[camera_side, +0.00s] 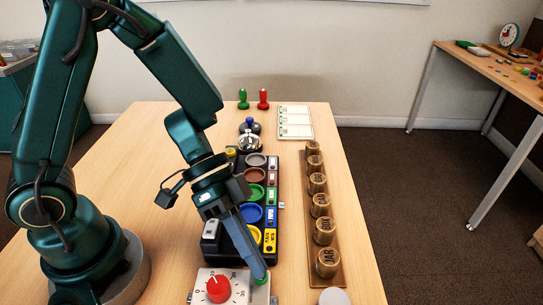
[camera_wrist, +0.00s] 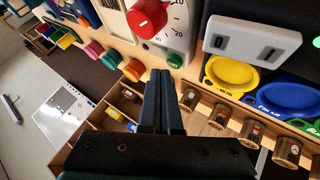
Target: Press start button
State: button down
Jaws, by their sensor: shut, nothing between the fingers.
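A white timer box (camera_side: 240,286) with a red dial (camera_side: 219,289) stands at the front of the table. Its small green button (camera_wrist: 175,60) shows beside the red dial (camera_wrist: 147,19) in the wrist view. In the side view my gripper (camera_side: 261,276) points down at the box's right part, its tips over the green button and largely hiding it. In the wrist view my gripper (camera_wrist: 161,74) is shut and empty, its tips just beside the button. I cannot tell whether they touch it.
Behind the timer box is a black tray (camera_side: 275,247) with coloured dishes. A wooden board (camera_side: 336,282) with several brass jars stands on the right. A bell (camera_side: 250,143), green and red pegs (camera_side: 263,99) and white cards (camera_side: 294,121) are at the back.

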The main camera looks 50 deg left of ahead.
jog(key=shift+r, duration=0.2)
jog(key=shift+r, duration=2.5)
